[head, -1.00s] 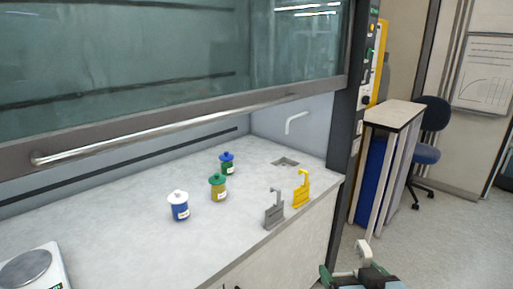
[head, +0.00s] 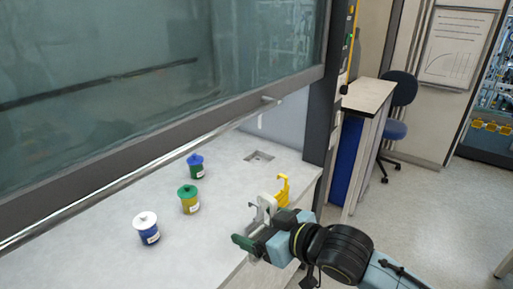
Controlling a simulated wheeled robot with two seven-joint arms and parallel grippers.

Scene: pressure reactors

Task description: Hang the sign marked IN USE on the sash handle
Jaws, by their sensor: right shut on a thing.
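The sash handle (head: 110,187) is a long pale bar along the lower edge of the glass sash, running from the lower left to the upper middle. A grey sign with a hooked top (head: 266,204) stands near the worktop's front edge. My right gripper (head: 262,231) is shut on this grey sign and hides its lower part. A yellow hooked sign (head: 283,190) stands just behind and to the right, partly hidden by my gripper. The lettering on both signs cannot be read. My left gripper is not in view.
On the worktop (head: 90,250) stand a white-lidded blue jar (head: 147,230), a green-lidded yellow jar (head: 188,200) and a blue-lidded green jar (head: 196,167). A small sink (head: 259,156) lies at the back. A dark post (head: 322,110) bounds the hood's right side.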

